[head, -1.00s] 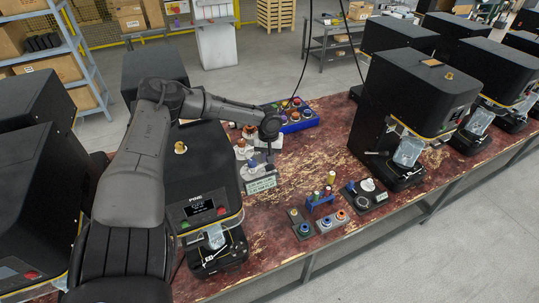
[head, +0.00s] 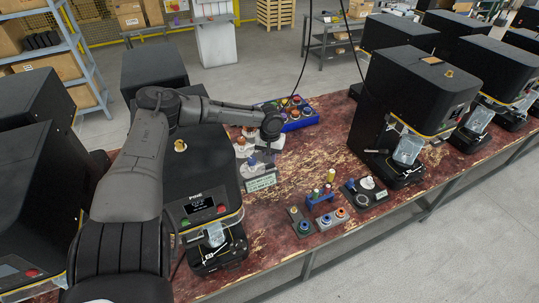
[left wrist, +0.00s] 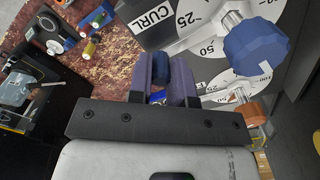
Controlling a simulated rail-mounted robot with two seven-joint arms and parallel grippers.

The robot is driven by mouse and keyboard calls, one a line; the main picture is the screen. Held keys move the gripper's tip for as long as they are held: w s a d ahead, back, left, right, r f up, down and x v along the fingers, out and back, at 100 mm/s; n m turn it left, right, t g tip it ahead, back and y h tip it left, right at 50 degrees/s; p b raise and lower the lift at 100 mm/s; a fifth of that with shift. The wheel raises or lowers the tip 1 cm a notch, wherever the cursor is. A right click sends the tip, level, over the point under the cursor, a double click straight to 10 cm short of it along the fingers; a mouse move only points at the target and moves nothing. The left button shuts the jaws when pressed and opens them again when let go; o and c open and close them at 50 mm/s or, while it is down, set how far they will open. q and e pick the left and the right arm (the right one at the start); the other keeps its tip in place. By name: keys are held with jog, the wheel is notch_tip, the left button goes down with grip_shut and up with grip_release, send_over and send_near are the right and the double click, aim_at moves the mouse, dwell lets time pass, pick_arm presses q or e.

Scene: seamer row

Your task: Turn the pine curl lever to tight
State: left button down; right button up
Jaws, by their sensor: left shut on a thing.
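The pine machine (head: 205,205) has a lit panel and stands under my left arm in the head view. Beside it is a stand of pale dials with a small sign (head: 262,183). In the left wrist view a round dial face marked CURL (left wrist: 155,20) carries numbers and a blue faceted knob (left wrist: 255,46) on a metal shaft. My left gripper (left wrist: 163,78), also at the stand in the head view (head: 270,140), is shut on a dark blue piece (left wrist: 160,68). The fingers hide most of that piece, so its setting cannot be read. My right gripper is out of view.
A second dial with an orange knob (left wrist: 248,113) is close by on the right. A blue tray (head: 298,124) of coloured pieces stands behind the dials. A blue rack (head: 320,198) and small knob blocks are in front. Bare red bench lies right of the stand.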

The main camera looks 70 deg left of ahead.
pick_arm(q)
jog(key=shift+w+d+m, duration=0.1)
jog(key=shift+d+m, duration=0.3)
jog(key=shift+m, duration=0.2)
dwell(0.4)
jog(key=c, duration=1)
grip_release()
jog(key=shift+c, duration=0.2)
jog(key=shift+r, duration=0.1)
notch_tip(320, 180, up, 14)
jog(key=p, duration=0.8)
jog(key=shift+p, duration=0.35)
jog(key=shift+f, duration=0.2)
jog(key=shift+w, duration=0.1)
